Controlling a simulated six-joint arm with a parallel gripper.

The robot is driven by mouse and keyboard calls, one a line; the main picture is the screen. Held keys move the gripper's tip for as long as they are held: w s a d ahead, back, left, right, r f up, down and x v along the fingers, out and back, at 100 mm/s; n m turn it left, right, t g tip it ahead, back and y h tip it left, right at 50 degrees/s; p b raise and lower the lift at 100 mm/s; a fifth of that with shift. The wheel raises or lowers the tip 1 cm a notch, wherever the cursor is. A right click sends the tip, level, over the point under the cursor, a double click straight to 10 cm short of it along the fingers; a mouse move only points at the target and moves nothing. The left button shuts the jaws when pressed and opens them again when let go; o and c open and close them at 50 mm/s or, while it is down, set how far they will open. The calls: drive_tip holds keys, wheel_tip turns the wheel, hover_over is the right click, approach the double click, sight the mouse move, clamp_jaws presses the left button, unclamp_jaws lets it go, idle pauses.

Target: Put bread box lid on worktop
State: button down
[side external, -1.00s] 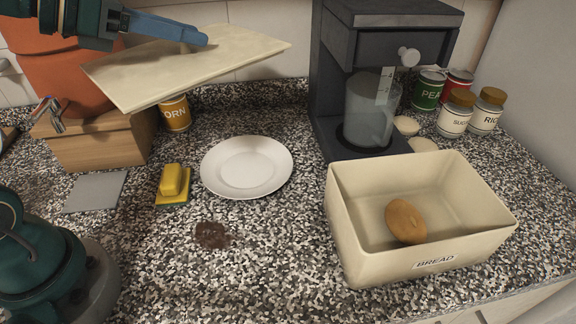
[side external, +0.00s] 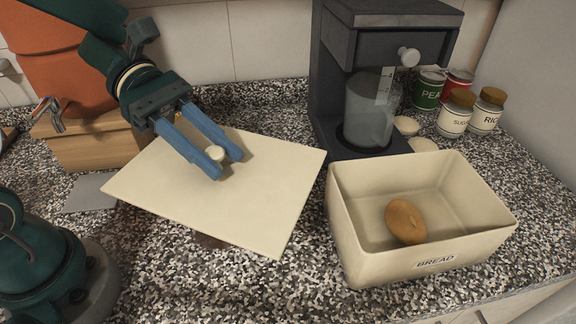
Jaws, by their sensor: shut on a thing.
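The bread box lid (side external: 250,205) is a flat cream panel with a small round knob (side external: 215,153). It lies roughly level over the middle of the worktop (side external: 190,285), left of the bread box. My gripper (side external: 225,164), with blue fingers, is above the lid and shut on its knob. Whether the lid touches anything beneath is not clear. The cream bread box (side external: 360,262), marked BREAD, is open at the right, with a brown loaf (side external: 405,222) inside.
The lid hides the white plate and yellow sponge seen earlier. A dark coffee machine (side external: 334,90) stands behind the box, with jars and cans (side external: 457,113) to its right. A wooden block (side external: 85,150) and grey pad (side external: 90,192) are at left. The front worktop is clear.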

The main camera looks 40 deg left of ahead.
sight(205, 186)
drive_tip(key=s+d+f+m+g, duration=0.1)
drive_tip(key=f, duration=0.1)
drive_tip(key=s+d+f+m+g, duration=0.1)
drive_tip(key=s+d+f+g, duration=0.1)
drive_tip(key=shift+s+d+m, duration=0.1)
drive_tip(key=shift+s+m, duration=0.15)
drive_tip(key=shift+m, duration=0.15)
drive_tip(key=f, duration=0.5)
drive_tip(key=shift+s+d+f, duration=0.15)
drive_tip(key=shift+s+f, duration=0.05)
drive_tip(key=shift+f, duration=2.55)
drive_tip(key=c, duration=0.6)
unclamp_jaws()
